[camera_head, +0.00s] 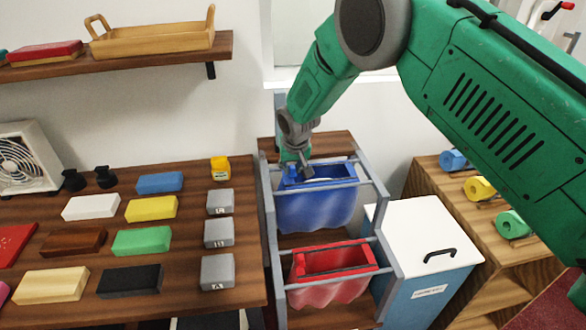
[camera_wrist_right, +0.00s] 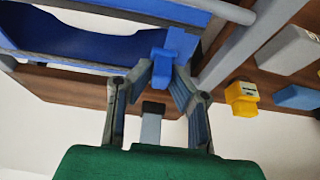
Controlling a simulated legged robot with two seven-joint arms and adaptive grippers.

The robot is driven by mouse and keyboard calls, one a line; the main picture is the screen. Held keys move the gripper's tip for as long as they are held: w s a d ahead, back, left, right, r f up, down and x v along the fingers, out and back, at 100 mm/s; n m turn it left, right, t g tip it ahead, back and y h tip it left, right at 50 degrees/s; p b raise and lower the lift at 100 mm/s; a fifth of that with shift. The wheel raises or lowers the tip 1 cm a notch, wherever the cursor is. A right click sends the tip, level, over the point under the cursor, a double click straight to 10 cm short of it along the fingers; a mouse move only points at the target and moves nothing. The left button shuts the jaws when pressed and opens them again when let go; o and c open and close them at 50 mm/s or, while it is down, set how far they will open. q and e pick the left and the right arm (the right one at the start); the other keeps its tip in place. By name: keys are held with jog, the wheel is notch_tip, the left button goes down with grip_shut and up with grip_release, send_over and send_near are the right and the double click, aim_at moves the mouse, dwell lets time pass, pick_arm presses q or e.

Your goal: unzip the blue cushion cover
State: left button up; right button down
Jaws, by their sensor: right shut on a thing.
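The blue cushion cover (camera_head: 318,210) hangs in the upper part of a grey-framed rack, with folds down its front. It also shows at the top left of the wrist view (camera_wrist_right: 75,42), where its top edge sags. My right gripper (camera_head: 301,172) is at the cover's back left corner. In the wrist view its fingers (camera_wrist_right: 163,82) are closed about a small blue zip pull (camera_wrist_right: 165,62). How far the zip is open I cannot tell. My left gripper is not in view.
A red cover (camera_head: 330,289) hangs below in the same rack (camera_head: 269,235). Rack bars run close to the gripper. A table (camera_head: 190,295) with colored blocks stands left. A white-topped bin (camera_head: 420,232) and a shelf with colored rolls (camera_head: 512,224) stand right.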

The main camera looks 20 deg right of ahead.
jog(key=shift+a+f, duration=0.1)
jog(key=shift+a, duration=0.65)
jog(key=c, duration=1.6)
grip_release()
jog(key=shift+w+a, duration=0.1)
jog(key=shift+a, duration=0.2)
jog(key=shift+c, duration=0.2)
jog(key=shift+o, duration=0.5)
jog(key=shift+a, duration=0.3)
jog(key=shift+d, duration=0.8)
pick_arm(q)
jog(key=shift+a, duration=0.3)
pick_arm(e)
jog(key=d+v, duration=0.1)
jog(key=v, duration=1)
jog(key=shift+a+r, duration=0.35)
jog(key=shift+a, duration=0.05)
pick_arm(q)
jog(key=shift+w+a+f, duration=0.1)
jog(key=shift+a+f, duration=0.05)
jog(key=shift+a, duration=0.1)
pick_arm(e)
jog(key=shift+a, duration=0.3)
